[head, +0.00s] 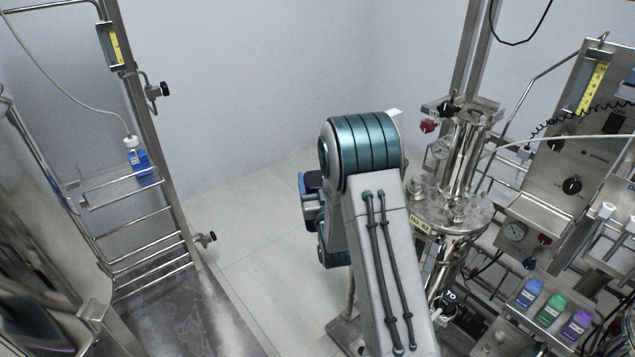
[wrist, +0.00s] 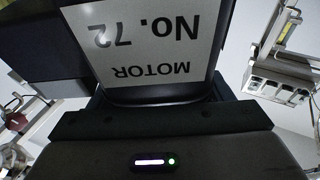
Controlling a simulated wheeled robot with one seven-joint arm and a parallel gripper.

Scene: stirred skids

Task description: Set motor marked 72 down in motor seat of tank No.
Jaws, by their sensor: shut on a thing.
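The motor marked "MOTOR No. 72" (wrist: 150,45) fills the top of the wrist view, a dark body with a pale label that reads upside down. My gripper (wrist: 160,103) is shut on it; the fingertips are mostly hidden by the motor. In the head view my arm stands in the middle and hides most of the gripper and motor. A steel tank (head: 462,160) with a round lid stands just right of my arm, with a small yellowish number label (head: 422,225), hard to read, perhaps No. 62. I cannot make out its motor seat.
A steel rack (head: 140,190) with a blue bottle (head: 138,158) stands at the left. A control panel (head: 560,155) stands at the right, above blue, green and purple bottles (head: 552,310). Pale floor (head: 255,240) is clear left of my arm.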

